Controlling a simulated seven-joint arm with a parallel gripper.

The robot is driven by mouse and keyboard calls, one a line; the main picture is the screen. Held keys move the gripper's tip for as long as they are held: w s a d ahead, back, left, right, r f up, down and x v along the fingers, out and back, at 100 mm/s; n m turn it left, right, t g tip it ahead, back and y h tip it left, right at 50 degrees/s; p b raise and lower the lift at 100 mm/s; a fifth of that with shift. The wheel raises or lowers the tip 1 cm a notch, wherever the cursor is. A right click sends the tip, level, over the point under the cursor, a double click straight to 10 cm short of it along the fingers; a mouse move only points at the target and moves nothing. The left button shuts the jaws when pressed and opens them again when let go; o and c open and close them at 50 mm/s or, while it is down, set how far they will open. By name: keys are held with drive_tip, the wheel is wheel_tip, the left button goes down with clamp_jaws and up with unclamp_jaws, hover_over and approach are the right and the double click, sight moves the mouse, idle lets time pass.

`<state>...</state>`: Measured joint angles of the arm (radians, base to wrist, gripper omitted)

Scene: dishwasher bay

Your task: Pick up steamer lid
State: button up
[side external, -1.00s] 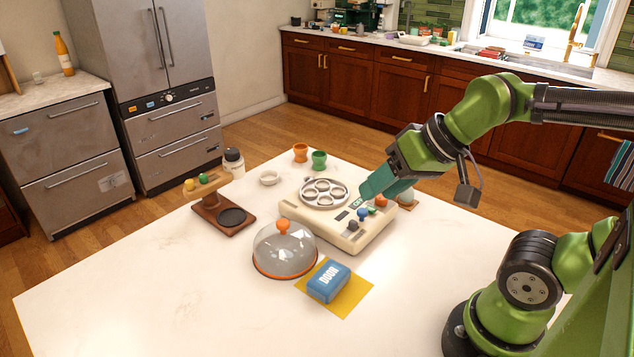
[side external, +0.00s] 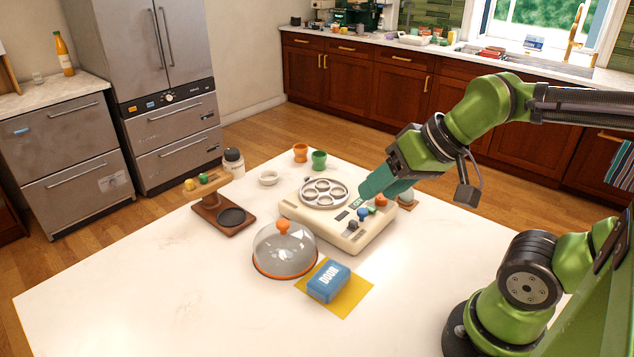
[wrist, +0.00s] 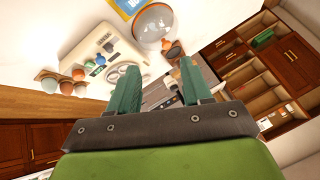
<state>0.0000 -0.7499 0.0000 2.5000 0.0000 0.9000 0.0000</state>
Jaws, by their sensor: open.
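The steamer lid (side external: 284,252) is a clear dome with an orange rim and an orange knob on top. It sits on the white table in front of the cream appliance, and it also shows at the top of the wrist view (wrist: 153,27). My gripper (side external: 372,188) has green fingers and hangs above the right side of the cream appliance, to the right of the lid and apart from it. In the wrist view its two fingers (wrist: 158,90) are spread with nothing held between them.
The cream appliance (side external: 345,241) with a round cup tray and coloured knobs stands behind the lid. A blue box (side external: 328,281) lies on a yellow sheet (side external: 350,303) in front. A brown wooden stand (side external: 211,203) is to the left. The table's front left is clear.

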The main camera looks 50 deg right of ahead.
drive_tip(key=shift+o, duration=0.6)
drive_tip(key=n+g+h, duration=0.2)
drive_tip(key=n+g, duration=0.4)
hover_over(283, 222)
drive_tip(key=s, duration=0.2)
drive_tip(key=f, duration=1.1)
drive_tip(key=shift+w+d, duration=0.1)
drive_tip(key=shift+w, duration=0.1)
drive_tip(key=shift+w+f, duration=0.25)
drive_tip(key=shift+f, duration=0.65)
drive_tip(key=shift+w+f, duration=0.25)
drive_tip(key=shift+f, duration=0.7)
drive_tip(key=shift+w+f, duration=0.25)
drive_tip(key=shift+f, duration=0.65)
